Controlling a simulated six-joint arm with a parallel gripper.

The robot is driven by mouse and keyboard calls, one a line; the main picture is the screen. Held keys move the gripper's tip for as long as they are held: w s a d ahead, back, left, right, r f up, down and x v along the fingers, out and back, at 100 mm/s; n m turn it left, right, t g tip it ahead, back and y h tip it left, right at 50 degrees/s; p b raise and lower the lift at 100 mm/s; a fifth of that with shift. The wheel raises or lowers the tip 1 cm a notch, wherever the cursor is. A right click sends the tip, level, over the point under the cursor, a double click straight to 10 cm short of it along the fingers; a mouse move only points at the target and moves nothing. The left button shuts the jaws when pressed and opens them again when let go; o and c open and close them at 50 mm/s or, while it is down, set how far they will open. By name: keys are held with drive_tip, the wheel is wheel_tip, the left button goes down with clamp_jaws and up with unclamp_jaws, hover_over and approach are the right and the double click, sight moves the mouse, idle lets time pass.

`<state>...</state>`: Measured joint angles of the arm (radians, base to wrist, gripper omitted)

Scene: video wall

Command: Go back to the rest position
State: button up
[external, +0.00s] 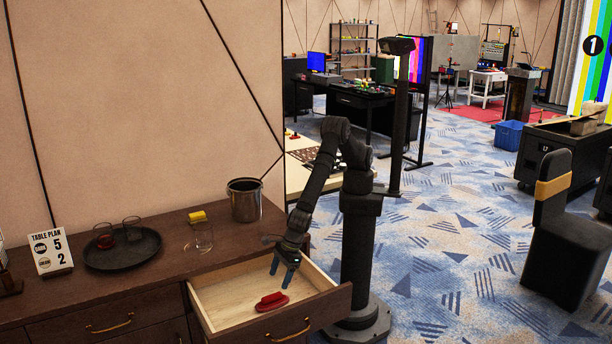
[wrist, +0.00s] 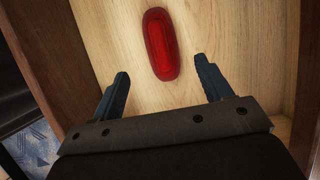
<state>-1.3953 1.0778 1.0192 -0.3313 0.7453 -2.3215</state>
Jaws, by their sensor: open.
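My gripper (external: 285,263) hangs over the open drawer (external: 318,308), its fingers pointing down. In the wrist view my gripper (wrist: 160,92) has its two fingers well apart with nothing between them. A red oblong object (external: 271,301) lies on the pale wooden drawer floor, apart from the fingers. In the wrist view the red object (wrist: 160,44) lies just beyond the fingertips.
The drawer belongs to a brown cabinet. Carpet is open to the right.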

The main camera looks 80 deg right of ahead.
sight(273, 295)
drive_tip(key=x, duration=0.9)
drive_tip(key=shift+w+f, duration=0.1)
drive_tip(key=shift+f, duration=0.25)
wheel_tip(273, 295, up, 10)
drive_tip(key=shift+a+r, duration=0.1)
drive_tip(key=shift+r, duration=0.05)
drive_tip(key=w+d+r+m, duration=0.1)
drive_tip(key=w+d+r, duration=0.2)
drive_tip(key=w+r, duration=0.5)
drive_tip(key=w+d+r+m, duration=0.15)
drive_tip(key=w+r, duration=0.35)
drive_tip(key=w, duration=0.5)
drive_tip(key=w+d+r+m+t+h, duration=0.1)
drive_tip(key=w+d+r, duration=0.25)
drive_tip(key=d, duration=0.55)
drive_tip(key=w+d+r, duration=0.3)
drive_tip(key=d+r, duration=0.2)
drive_tip(key=d, duration=0.4)
drive_tip(key=s+d+r+m, duration=0.1)
drive_tip(key=d+r, duration=0.2)
drive_tip(key=d, duration=0.5)
drive_tip(key=s+d+r+m+h, duration=0.1)
drive_tip(key=s+d+r, duration=0.1)
drive_tip(key=d, duration=0.6)
drive_tip(key=shift+s+d+r+m, duration=0.15)
drive_tip(key=shift+d+r+m, duration=0.2)
drive_tip(key=shift+r, duration=0.15)
